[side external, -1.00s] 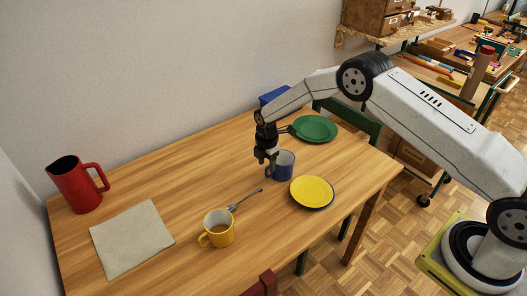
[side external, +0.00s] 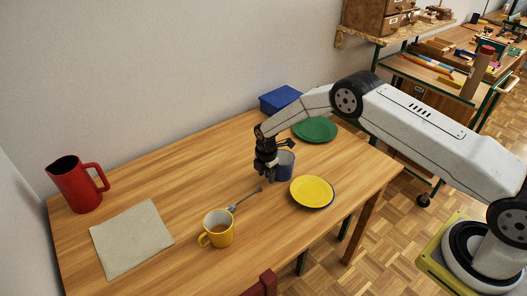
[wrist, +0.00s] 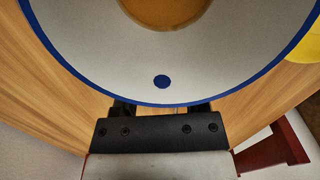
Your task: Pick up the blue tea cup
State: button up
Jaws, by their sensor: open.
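The blue tea cup (side external: 286,166) stands upright on the wooden table, partly hidden behind my gripper (side external: 268,177). In the wrist view the cup (wrist: 85,55) fills the upper part, with a pale inside, blue rim, a blue dot and brown liquid. My gripper is open, low at the cup's left side in the side view. In the wrist view its fingers run under the near rim, so the fingertips are hidden. I cannot tell whether they touch the cup.
A yellow plate (side external: 312,191) lies right of the cup, a green plate (side external: 315,130) and a blue box (side external: 279,99) behind. A fork (side external: 245,199) and yellow cup (side external: 217,230) are in front. A red jug (side external: 76,185) and cloth (side external: 131,238) sit at left.

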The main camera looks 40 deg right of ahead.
jog(key=shift+c, duration=0.2)
grip_shut()
dwell(1.2)
